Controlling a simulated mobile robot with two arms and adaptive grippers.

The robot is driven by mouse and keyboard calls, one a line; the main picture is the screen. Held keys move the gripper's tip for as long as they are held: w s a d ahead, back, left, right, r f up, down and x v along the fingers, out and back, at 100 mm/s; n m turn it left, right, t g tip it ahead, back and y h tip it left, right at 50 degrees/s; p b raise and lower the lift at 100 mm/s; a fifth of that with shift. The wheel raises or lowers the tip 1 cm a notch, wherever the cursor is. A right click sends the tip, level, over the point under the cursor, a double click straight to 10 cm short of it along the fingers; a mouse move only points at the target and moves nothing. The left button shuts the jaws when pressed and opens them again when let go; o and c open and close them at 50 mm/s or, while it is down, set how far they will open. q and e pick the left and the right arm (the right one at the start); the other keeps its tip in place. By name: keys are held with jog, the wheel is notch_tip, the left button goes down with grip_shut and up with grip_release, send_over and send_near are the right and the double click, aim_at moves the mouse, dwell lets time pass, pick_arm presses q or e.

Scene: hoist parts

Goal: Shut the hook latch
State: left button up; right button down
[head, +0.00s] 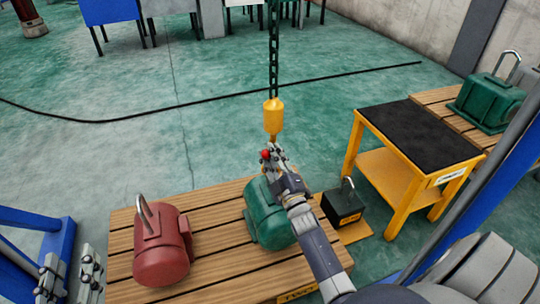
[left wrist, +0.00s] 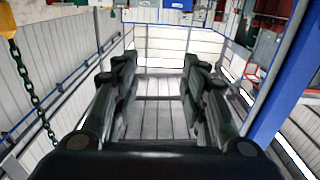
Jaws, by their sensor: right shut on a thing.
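The yellow hook block (head: 273,117) hangs upright on a dark green chain above the green motor (head: 266,222). My right gripper (head: 272,156) is at the hook just below the block, shut on it. A small red part (head: 265,154), perhaps the latch, shows at the left of its fingertips. The fingers hide most of the hook, and whether the latch is open cannot be told. My arm covers part of the green motor, and its lifting eye is hidden. My left gripper (head: 71,279) is low at the left, away from the hook; its fingers are apart and empty in the left wrist view (left wrist: 160,95).
A red motor (head: 162,248) with a lifting eye stands on the wooden pallet (head: 210,262). A black block (head: 343,205) with a shackle stands right of it. A yellow table (head: 415,137) and another green motor (head: 488,103) are at the right. A black cable crosses the floor.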

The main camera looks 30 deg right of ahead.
jog(key=m, duration=0.1)
jog(key=m+h+p, duration=0.1)
jog(key=shift+d+r+m, duration=0.2)
jog(key=shift+r+m, duration=0.1)
jog(key=shift+r, duration=0.05)
pick_arm(q)
notch_tip(320, 180, down, 6)
jog(key=s+a+g+y, duration=0.1)
jog(key=g, duration=0.2)
jog(key=shift+s+a+f+g, duration=0.15)
jog(key=shift+s+g, duration=0.15)
pick_arm(e)
jog(key=shift+s+d+m, duration=0.1)
jog(key=shift+m, duration=0.2)
jog(key=c, duration=1.3)
grip_release()
jog(key=shift+h, duration=0.3)
jog(key=v, duration=1.2)
jog(key=shift+r, duration=0.1)
jog(key=shift+r, duration=0.1)
